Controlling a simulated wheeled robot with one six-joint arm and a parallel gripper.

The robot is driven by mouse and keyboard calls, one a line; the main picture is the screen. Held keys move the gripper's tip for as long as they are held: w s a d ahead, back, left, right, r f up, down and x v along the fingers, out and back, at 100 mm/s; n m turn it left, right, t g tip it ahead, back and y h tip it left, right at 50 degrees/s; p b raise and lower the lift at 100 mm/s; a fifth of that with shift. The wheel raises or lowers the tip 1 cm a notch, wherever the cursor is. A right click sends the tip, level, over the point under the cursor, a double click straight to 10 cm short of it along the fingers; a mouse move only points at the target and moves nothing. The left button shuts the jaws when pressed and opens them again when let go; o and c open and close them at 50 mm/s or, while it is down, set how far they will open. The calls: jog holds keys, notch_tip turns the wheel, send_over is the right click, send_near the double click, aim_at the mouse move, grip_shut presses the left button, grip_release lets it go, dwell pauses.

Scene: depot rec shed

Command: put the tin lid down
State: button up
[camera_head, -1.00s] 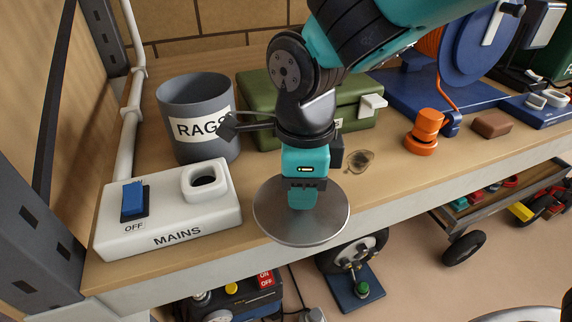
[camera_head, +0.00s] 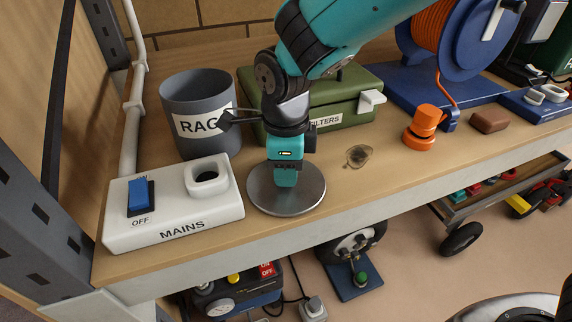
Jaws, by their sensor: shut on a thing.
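The tin lid (camera_head: 309,188) is a round, flat grey metal disc. It shows at the middle of the view, low over the wooden shelf (camera_head: 352,192) near its front edge. I cannot tell whether its underside touches the wood. My gripper (camera_head: 286,182) points down from above and is shut on the lid near its middle. The fingertips hide what they grip. The lid looks about level, to the right of the white MAINS box.
The white MAINS box (camera_head: 182,222) with a blue switch stands left, the grey RAGS bin (camera_head: 190,100) behind it. A green FILTERS box (camera_head: 352,98) is behind my gripper. Bare shelf surrounds a dark stain (camera_head: 358,155).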

jog(key=shift+f, duration=0.2)
jog(key=o, duration=0.9)
jog(key=shift+r, duration=0.1)
jog(key=shift+o, duration=0.2)
notch_tip(320, 180, up, 12)
jog(key=shift+r, duration=0.15)
jog(key=s+d+n+y, duration=0.1)
jog(key=s+d+n, duration=0.2)
jog(key=s+n, duration=0.2)
jog(key=s+d+n+y, duration=0.1)
jog(key=s+d+n, duration=0.3)
jog(key=n, duration=0.8)
jog(key=s+d+f+n+y, duration=0.1)
jog(key=s+d+n+y, duration=0.1)
jog(key=s+d+n, duration=0.2)
jog(key=shift+s+d+n, duration=0.25)
jog(key=shift+s+n, duration=1.35)
jog(key=shift+n, duration=1.1)
